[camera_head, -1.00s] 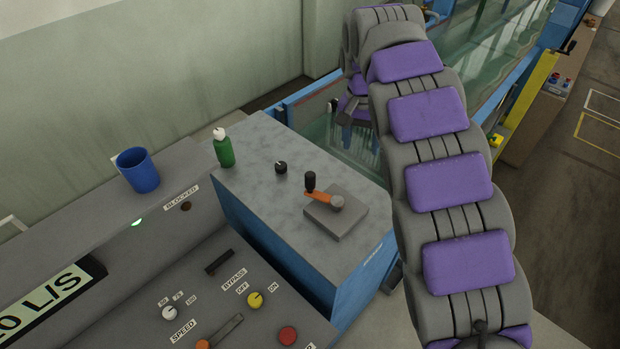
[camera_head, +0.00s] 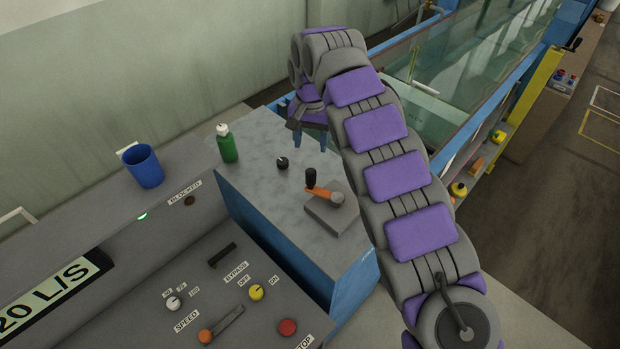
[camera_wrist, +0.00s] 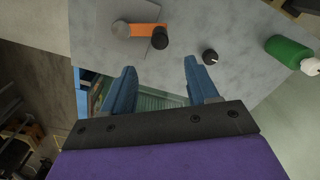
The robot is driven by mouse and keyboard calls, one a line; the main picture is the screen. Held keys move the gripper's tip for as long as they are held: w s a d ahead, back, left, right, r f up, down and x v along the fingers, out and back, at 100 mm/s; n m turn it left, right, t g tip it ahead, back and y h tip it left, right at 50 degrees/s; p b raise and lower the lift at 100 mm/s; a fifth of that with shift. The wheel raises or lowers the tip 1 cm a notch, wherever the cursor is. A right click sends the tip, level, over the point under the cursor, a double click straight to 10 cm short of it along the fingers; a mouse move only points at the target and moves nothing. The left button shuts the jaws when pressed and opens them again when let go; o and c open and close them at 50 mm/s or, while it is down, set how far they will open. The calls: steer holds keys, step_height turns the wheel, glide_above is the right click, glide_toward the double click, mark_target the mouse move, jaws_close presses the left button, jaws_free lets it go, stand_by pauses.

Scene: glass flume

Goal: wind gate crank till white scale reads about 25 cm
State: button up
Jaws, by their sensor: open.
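A crank with an orange arm (camera_head: 322,193) and an upright black knob (camera_head: 311,177) sits on a grey block (camera_head: 335,213) on the grey-topped blue cabinet. In the wrist view the orange arm (camera_wrist: 147,29) and black knob (camera_wrist: 160,38) show at the top, beyond the fingertips. My gripper (camera_head: 310,146) is open and empty above the cabinet's far edge, behind the crank and apart from it. Its two blue fingers (camera_wrist: 160,70) are spread in the wrist view. I cannot make out a white scale in either view.
A green bottle (camera_head: 228,145) and a small black dial (camera_head: 282,163) are on the cabinet top. A blue cup (camera_head: 144,167) stands on the control console (camera_head: 150,270) at left. The glass flume (camera_head: 470,65) runs behind. Another black crank (camera_head: 572,44) is far right.

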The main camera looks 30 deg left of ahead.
mark_target(310, 179)
step_height(310, 179, down, 15)
steer(key=shift+f, duration=0.15)
stand_by(0.4)
steer(key=shift+c, duration=0.3)
jaws_close()
